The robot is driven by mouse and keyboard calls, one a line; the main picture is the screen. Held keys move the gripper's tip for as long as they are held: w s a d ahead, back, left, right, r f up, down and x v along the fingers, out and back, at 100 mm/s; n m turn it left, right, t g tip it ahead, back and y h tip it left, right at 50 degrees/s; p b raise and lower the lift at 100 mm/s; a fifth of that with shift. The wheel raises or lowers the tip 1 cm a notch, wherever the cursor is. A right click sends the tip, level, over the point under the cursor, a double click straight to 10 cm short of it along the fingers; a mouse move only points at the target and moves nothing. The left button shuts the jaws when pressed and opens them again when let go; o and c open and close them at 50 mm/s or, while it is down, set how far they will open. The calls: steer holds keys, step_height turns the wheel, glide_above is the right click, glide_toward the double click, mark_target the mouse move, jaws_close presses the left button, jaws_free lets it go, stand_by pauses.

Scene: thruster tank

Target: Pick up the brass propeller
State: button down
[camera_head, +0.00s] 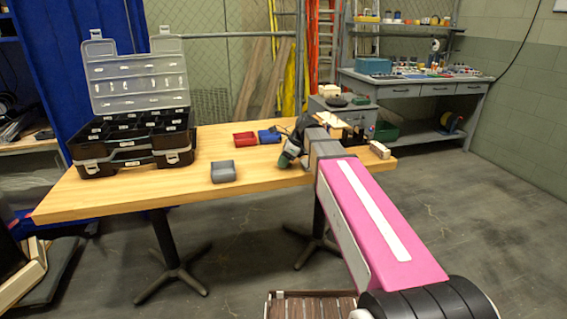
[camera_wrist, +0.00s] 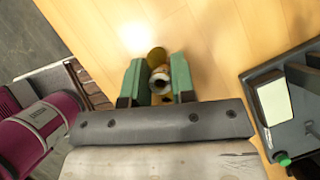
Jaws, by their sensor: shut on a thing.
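The brass propeller (camera_wrist: 158,59) shows in the wrist view as a small gold-coloured piece between the two green fingers of my gripper (camera_wrist: 157,82). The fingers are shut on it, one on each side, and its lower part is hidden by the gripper. In the head view my gripper (camera_head: 288,155) is low over the right part of the wooden table, and the propeller cannot be made out there.
Red (camera_head: 245,139), blue (camera_head: 269,136) and grey (camera_head: 223,172) bins sit on the table (camera_head: 120,196) left of my gripper. A black organizer case (camera_head: 134,140) stands at its left end. A dark tray (camera_wrist: 262,100) is at right in the wrist view.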

steer(key=shift+r, duration=0.55)
steer(key=r, duration=0.2)
steer(key=s+r, duration=0.1)
steer(key=shift+a+r, duration=0.25)
steer(key=shift+a, duration=0.05)
steer(key=s+a+r, duration=0.6)
steer(key=s, duration=0.2)
steer(key=shift+s+a+r, duration=0.15)
steer(key=shift+a, duration=0.1)
